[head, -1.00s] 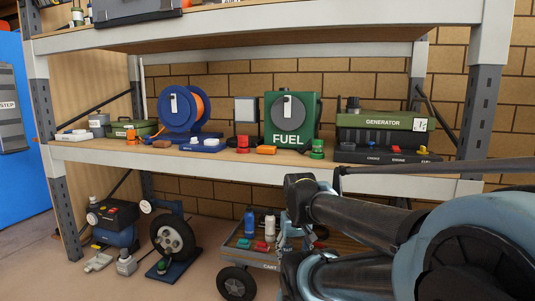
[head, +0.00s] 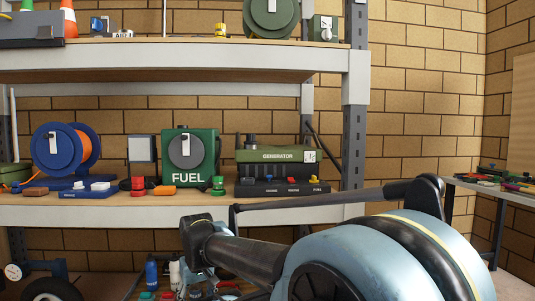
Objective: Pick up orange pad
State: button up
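A small orange block (head: 164,190), which looks like the orange pad, lies on the middle shelf (head: 120,214) near its front edge. It sits just in front of the green FUEL can (head: 196,158), between a red knob-like piece (head: 138,186) and a green one (head: 218,186). My arm reaches across the lower right of the head view, below and in front of the shelf edge. I cannot make out the fingers of my gripper. Nothing visible touches the orange block.
A blue reel (head: 52,152), a brown block (head: 35,191) and a generator unit (head: 278,170) share the shelf. An upper shelf (head: 190,62) hangs above and a post (head: 354,130) stands right. A side table (head: 488,186) with small items is far right.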

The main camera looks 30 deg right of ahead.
aim_at(169, 189)
jog(key=k, duration=1.3)
jog(key=u, duration=0.3)
jog(key=i, duration=1.95)
jog(key=z, duration=0.5)
